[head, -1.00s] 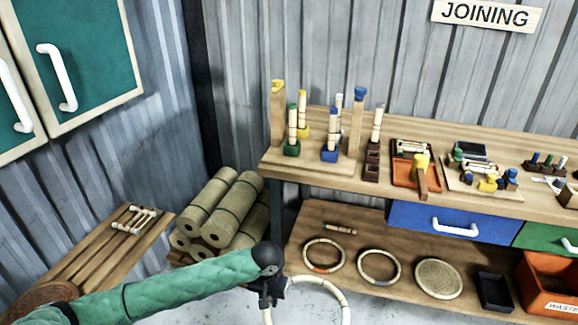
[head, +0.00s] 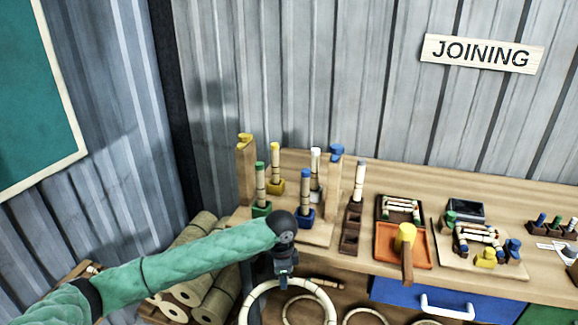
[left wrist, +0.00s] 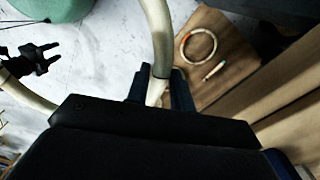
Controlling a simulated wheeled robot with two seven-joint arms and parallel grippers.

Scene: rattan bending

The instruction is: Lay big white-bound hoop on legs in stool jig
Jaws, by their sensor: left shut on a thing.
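The big pale hoop (head: 327,297) hangs in front of the bench, its lower part out of frame. My left gripper (head: 284,281) is shut on its upper rim. In the left wrist view the hoop (left wrist: 160,35) passes between the fingers (left wrist: 160,88). The stool jig (head: 317,234) is on the bench's left end, beyond and above the gripper. Several upright legs stand in its coloured sockets, between tall posts with a yellow top (head: 246,170) and a blue top (head: 334,185). My right gripper (left wrist: 48,58) shows at the left wrist view's left edge, jaws apart, near the hoop.
A dark peg rack (head: 350,228), an orange tray (head: 385,249) with a mallet (head: 405,250), and a parts board (head: 500,265) stand right of the jig. Smaller hoops (head: 362,316) lie on the lower shelf. Rolled bundles (head: 215,300) are left of the bench.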

